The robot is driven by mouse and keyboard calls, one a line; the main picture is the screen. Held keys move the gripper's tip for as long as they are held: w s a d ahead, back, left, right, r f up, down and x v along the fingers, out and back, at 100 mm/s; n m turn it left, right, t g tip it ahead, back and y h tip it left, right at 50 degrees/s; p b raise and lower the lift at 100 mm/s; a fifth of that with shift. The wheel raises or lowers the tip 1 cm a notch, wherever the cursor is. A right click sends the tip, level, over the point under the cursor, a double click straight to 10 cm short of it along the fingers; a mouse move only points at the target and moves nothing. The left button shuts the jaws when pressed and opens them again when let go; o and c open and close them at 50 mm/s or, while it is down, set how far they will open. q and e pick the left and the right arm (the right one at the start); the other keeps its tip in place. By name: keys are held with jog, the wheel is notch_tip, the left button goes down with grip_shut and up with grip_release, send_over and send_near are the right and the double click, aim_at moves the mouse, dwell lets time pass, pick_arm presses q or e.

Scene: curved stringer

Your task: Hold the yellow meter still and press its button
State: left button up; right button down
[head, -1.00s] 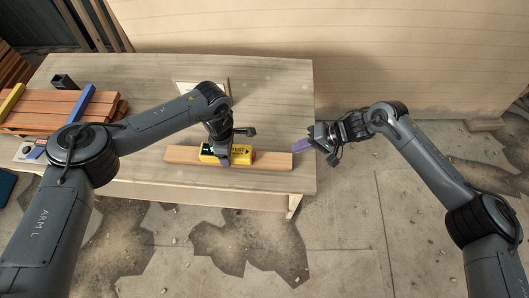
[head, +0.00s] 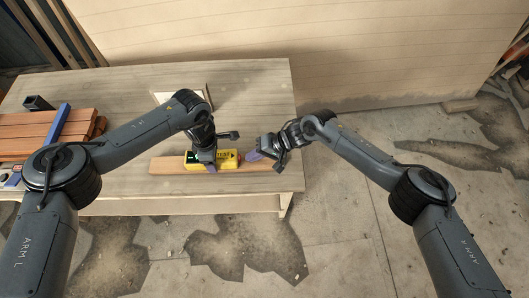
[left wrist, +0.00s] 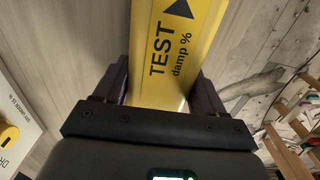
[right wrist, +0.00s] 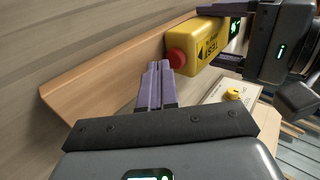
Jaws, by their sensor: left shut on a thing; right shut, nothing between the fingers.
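The yellow meter (head: 228,156) lies along a wooden strip (head: 168,165) on the table. My left gripper (head: 209,166) is shut on the meter's body; in the left wrist view, its purple fingers (left wrist: 160,92) flank the yellow case (left wrist: 165,75) marked TEST. In the right wrist view, the red button (right wrist: 177,60) sticks out of the meter's (right wrist: 207,52) end. My right gripper (head: 249,156) is shut and empty. Its fingertips (right wrist: 160,67) are right beside the button in the right wrist view; I cannot tell whether they touch it.
A pale card with a yellow knob (right wrist: 233,94) lies on the table, partly behind my left arm in the head view. Reddish boards (head: 40,130) with a blue bar (head: 58,125) are stacked at the table's left.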

aim_at(241, 158)
jog(key=shift+a, duration=0.7)
jog(key=shift+a, duration=0.95)
pick_arm(q)
jog(key=shift+d, duration=0.2)
pick_arm(e)
jog(key=shift+s+a, duration=0.1)
jog(key=d, duration=0.4)
jog(key=shift+d, duration=0.4)
pick_arm(q)
jog(key=shift+a, duration=0.2)
pick_arm(e)
jog(key=v, duration=0.9)
jog(key=shift+d+r, duration=0.3)
